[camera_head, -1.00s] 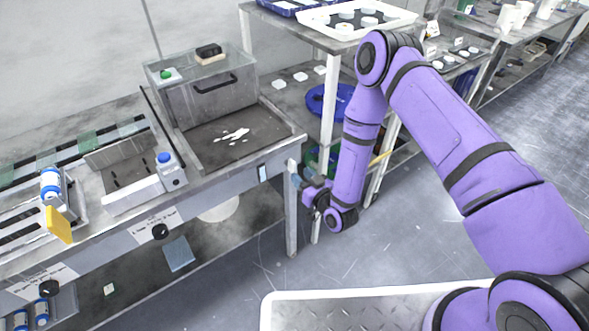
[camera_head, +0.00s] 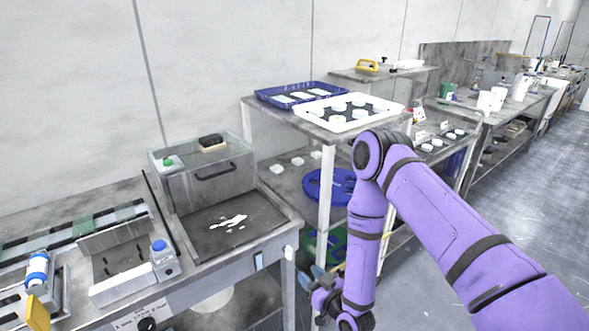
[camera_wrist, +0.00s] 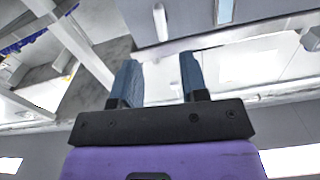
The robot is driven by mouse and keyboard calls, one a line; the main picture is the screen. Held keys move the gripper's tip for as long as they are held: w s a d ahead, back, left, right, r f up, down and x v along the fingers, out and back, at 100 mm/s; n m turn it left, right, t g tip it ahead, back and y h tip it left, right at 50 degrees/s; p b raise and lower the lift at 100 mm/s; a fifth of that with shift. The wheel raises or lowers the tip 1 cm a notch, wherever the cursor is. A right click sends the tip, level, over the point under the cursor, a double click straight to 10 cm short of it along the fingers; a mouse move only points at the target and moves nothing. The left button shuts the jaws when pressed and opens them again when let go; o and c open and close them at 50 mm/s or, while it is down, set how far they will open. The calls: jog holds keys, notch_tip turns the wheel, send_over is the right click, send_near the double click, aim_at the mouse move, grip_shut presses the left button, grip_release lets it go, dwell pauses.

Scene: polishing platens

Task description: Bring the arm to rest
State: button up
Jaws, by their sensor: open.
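My arm is purple with black joint bands and is folded down at the elbow in the head view. My gripper (camera_head: 318,278) hangs low beside the bench, at the right end of the grey basin. In the wrist view my gripper (camera_wrist: 160,82) shows two blue-grey fingers set well apart with nothing between them. It is open and empty. The bench structure lies beyond the fingertips, and no contact with it shows.
A grey basin (camera_head: 268,236) with a white spill is left of my arm. A white tray (camera_head: 338,123) and a blue tray (camera_head: 272,97) stand on the shelf behind it. A clear-topped box (camera_head: 178,185) backs the basin. Open floor (camera_head: 540,230) lies to the right.

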jog(key=w+d+r+n+g+h, duration=0.1)
jog(key=w+d+r, duration=0.1)
jog(key=w+r, duration=0.45)
jog(key=w+d+r+g+h, duration=0.1)
jog(key=w+r+g, duration=0.15)
jog(key=r, duration=0.65)
jog(key=s+d+r+m+h, duration=0.1)
jog(key=d+r+h, duration=0.1)
jog(key=d+r, duration=0.5)
jog(key=s+d+r+h, duration=0.1)
jog(key=d+r+h, duration=0.15)
jog(key=r, duration=0.75)
jog(key=s+d+r+m+g+h, duration=0.3)
jog(key=s+d+r, duration=0.4)
jog(key=s+r, duration=0.55)
jog(key=s+d+r+m+g, duration=0.1)
jog(key=s+d+r, duration=0.1)
jog(key=s, duration=0.8)
jog(key=s+d+r+m+g, duration=0.1)
jog(key=s+d+r+g, duration=0.1)
jog(key=s, duration=0.9)
jog(key=shift+r+m, duration=0.3)
jog(key=shift+w+a+h, duration=0.1)
jog(key=shift+h, duration=0.15)
